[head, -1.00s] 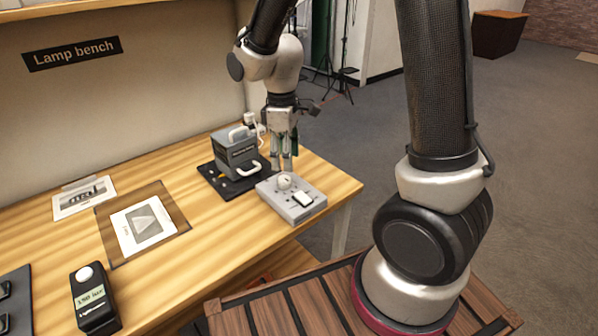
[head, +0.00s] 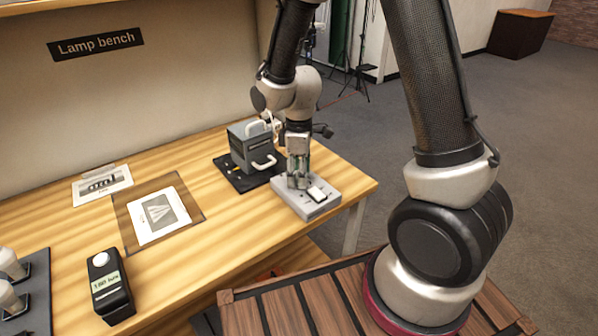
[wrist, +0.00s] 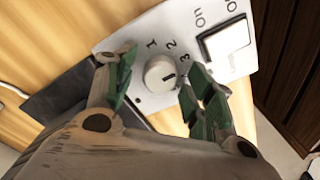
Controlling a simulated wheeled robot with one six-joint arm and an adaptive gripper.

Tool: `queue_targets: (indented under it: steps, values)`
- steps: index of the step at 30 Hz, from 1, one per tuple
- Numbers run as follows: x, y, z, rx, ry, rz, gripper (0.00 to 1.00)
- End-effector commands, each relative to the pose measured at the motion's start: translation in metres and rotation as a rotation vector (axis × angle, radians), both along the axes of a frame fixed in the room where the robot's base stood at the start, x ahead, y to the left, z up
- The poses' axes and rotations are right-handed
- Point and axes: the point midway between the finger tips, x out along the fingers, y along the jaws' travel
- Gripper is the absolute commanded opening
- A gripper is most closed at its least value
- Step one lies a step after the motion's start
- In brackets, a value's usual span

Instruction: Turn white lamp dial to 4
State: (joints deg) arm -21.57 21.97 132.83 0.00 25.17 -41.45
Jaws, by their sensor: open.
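The lamp control box (head: 312,205) is light grey and lies on the bench near its right end; it also shows in the wrist view (wrist: 127,37). Its round white dial (wrist: 161,72) has a dark mark that points roughly right in the wrist view. My gripper (head: 298,184) is down over the box, also in the wrist view (wrist: 160,64). Its green-padded fingers are open, one on each side of the dial, with gaps showing.
A white rocker switch (wrist: 226,39) marked On sits beside the dial. A grey lamp unit (head: 250,147) with white handles stands on a black mat (head: 232,178) just behind the box. A black light meter (head: 110,288) and paper cards lie farther left on the bench.

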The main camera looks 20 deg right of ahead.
Motion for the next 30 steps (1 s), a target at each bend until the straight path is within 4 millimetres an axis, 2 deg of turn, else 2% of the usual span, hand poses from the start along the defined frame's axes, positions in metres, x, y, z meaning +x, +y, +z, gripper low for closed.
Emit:
queue_targets:
  steps: [3, 4, 11, 20, 30]
  values:
    - [0.0000, 0.0000, 0.0002, 0.000, 0.000, 0.000, 0.54]
    - [0.0000, 0.0000, 0.0002, 0.000, 0.000, 0.000, 0.50]
    - [0.0000, 0.0000, 0.0004, 0.000, 0.000, 0.000, 0.08]
    - [0.0000, 0.0000, 0.0005, 0.000, 0.000, -0.024, 0.07]
    - [0.0001, 0.0000, 0.0006, 0.000, 0.000, -0.218, 0.07]
